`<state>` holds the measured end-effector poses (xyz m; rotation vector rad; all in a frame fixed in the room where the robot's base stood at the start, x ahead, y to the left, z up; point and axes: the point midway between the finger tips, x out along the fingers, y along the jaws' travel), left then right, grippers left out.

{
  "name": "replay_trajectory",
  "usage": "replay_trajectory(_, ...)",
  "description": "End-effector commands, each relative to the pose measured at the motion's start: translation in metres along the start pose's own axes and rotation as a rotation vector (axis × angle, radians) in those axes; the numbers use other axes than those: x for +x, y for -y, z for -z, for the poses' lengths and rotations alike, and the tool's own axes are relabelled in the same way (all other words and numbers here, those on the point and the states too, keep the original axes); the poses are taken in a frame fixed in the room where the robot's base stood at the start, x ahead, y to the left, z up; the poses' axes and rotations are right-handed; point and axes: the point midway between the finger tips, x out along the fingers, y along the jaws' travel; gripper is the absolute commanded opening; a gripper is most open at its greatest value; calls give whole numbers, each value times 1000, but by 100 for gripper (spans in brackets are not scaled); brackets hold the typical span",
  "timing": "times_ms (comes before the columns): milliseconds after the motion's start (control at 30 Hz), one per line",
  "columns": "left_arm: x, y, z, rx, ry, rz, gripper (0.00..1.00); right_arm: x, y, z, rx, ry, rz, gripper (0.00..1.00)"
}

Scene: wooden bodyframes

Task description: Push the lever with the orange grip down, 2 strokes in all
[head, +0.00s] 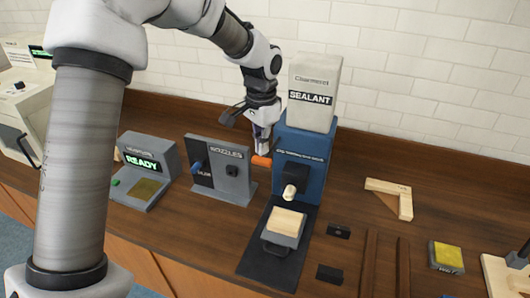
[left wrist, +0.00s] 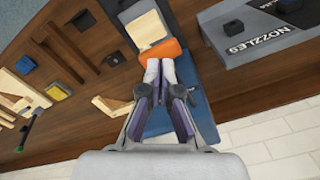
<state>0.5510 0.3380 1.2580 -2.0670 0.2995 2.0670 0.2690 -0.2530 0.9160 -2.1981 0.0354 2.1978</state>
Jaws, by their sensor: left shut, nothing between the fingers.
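The lever's orange grip (head: 262,161) sticks out to the left of the blue dispenser (head: 315,155), which carries a pale SEALANT container (head: 314,95). My left gripper (head: 262,150) is shut and empty, pointing down with its fingertips just above the grip. In the left wrist view the fingertips (left wrist: 160,66) lie right at the edge of the orange grip (left wrist: 158,50); I cannot tell whether they touch it. The rest of the lever is mostly hidden. A pale wooden block (head: 286,221) sits on a grey stand under the dispenser's nozzle (head: 289,192). My right gripper is not in view.
A grey NOZZLES holder (head: 231,178) stands close left of the dispenser, and a READY console (head: 143,190) further left. A wooden corner piece (head: 404,205), small black blocks (head: 330,273) and a yellow-topped box (head: 446,256) lie to the right. A tiled wall is behind.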

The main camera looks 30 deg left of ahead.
Motion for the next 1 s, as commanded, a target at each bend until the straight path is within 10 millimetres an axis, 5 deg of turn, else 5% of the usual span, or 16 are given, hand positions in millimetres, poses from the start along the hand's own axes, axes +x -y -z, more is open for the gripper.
replay_trajectory(1000,38,0,0,0,1,0,0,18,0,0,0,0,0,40)
